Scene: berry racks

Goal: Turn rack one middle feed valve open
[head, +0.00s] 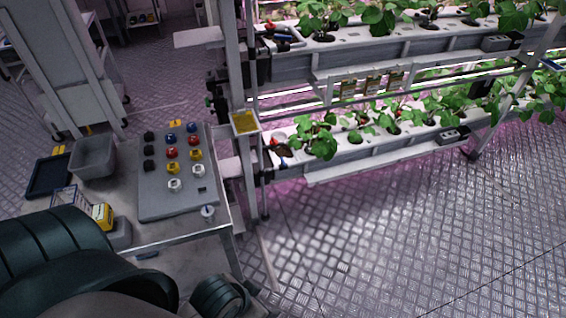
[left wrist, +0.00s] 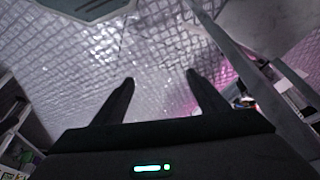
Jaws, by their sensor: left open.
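The plant rack (head: 290,65) stands at the upper middle and right of the head view, with tiers of white channels. A red-handled fitting (head: 270,28) shows at the left end of the upper channel, and another small red part (head: 273,143) at the left end of the lower channel. I cannot tell which one is the middle feed valve, or its handle position. My left gripper (left wrist: 160,80) is open and empty in the left wrist view, its two dark fingers apart over the patterned floor. In the head view only dark arm parts of mine show at the lower left.
A metal table (head: 185,232) at the left carries a grey panel (head: 178,203) with coloured knobs, a grey bin (head: 94,160), a dark tray (head: 45,178) and a yellow device (head: 103,215). A yellow tag (head: 245,122) is on the rack post. The floor (head: 380,240) at right is clear.

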